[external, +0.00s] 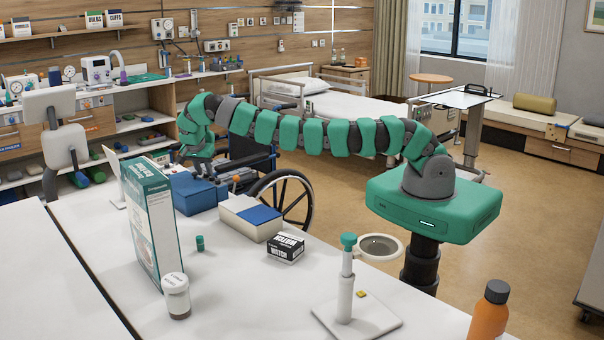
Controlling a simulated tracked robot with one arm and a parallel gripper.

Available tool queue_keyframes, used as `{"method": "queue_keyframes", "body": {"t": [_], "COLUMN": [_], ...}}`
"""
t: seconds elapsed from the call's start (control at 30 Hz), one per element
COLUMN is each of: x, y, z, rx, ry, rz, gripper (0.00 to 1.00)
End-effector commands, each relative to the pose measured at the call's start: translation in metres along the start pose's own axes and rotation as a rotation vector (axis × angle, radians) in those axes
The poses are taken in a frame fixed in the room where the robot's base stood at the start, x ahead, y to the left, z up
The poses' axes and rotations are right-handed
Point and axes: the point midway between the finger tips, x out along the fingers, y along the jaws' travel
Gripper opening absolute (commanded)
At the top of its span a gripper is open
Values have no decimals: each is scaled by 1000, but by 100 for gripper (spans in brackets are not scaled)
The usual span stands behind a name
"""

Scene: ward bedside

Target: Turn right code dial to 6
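My arm reaches left across the table and bends down at its end. My gripper (181,160) is small and dark here, just above and behind a blue box (197,194) on the white table. I cannot tell whether the gripper touches the box or how far its fingers are apart. No code dial or digits can be made out; the right code dial is either hidden or too small to see. Small dark and orange parts (238,180) show by the box's right side.
A tall green-white carton (152,225) stands left of the blue box. A white box with a blue top (250,217), a black-and-white box (286,248), a white jar (176,296) and a small green bottle (200,243) are nearby. A stand (345,290) is at front right.

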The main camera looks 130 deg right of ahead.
Motion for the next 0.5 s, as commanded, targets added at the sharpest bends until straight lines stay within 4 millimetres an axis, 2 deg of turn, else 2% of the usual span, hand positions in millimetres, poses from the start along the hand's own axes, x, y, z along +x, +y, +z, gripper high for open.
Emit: {"method": "queue_keyframes", "body": {"t": [0.5], "x": [-59], "y": [1], "z": [0], "rx": [-4], "ry": [0], "rz": [1], "gripper": [27]}}
